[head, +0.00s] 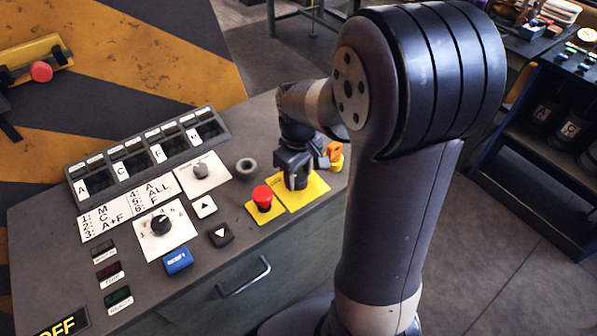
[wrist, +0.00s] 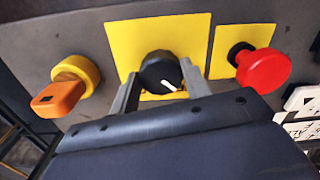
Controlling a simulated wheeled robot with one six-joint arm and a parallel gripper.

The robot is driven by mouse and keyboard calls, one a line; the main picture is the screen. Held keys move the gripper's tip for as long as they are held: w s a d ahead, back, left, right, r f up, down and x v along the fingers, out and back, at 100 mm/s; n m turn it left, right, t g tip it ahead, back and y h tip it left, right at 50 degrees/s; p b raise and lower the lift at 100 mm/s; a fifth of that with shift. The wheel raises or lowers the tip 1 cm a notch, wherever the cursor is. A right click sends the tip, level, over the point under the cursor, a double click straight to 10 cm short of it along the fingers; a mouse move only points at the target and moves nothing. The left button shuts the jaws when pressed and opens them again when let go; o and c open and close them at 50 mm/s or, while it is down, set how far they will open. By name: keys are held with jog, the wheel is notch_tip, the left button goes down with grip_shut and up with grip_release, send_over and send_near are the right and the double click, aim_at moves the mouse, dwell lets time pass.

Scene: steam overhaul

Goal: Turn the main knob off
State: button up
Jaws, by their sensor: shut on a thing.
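The main knob (wrist: 158,70) is a round black knob with a white pointer mark, on a yellow plate (wrist: 192,42) in the wrist view. The mark slants toward the lower right of that picture. My gripper (wrist: 160,80) has one finger on each side of the knob and is shut on it. In the head view my gripper (head: 296,172) reaches down over the yellow plate (head: 314,190) at the right end of the grey console and hides most of the knob.
A red mushroom button (head: 262,196) on a yellow plate is close beside the gripper; it also shows in the wrist view (wrist: 263,69). An orange key-like handle (wrist: 58,98) on a yellow collar stands on the other side. Another knob (head: 160,224) and a blue button (head: 177,261) lie farther left.

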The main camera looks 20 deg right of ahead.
aim_at(299, 177)
jog(key=o, duration=1)
notch_tip(299, 177, up, 11)
jog(key=shift+f, duration=0.1)
dwell(0.3)
notch_tip(299, 177, down, 11)
jog(key=shift+r, duration=0.1)
dwell(0.4)
jog(key=shift+r, duration=0.1)
dwell(0.4)
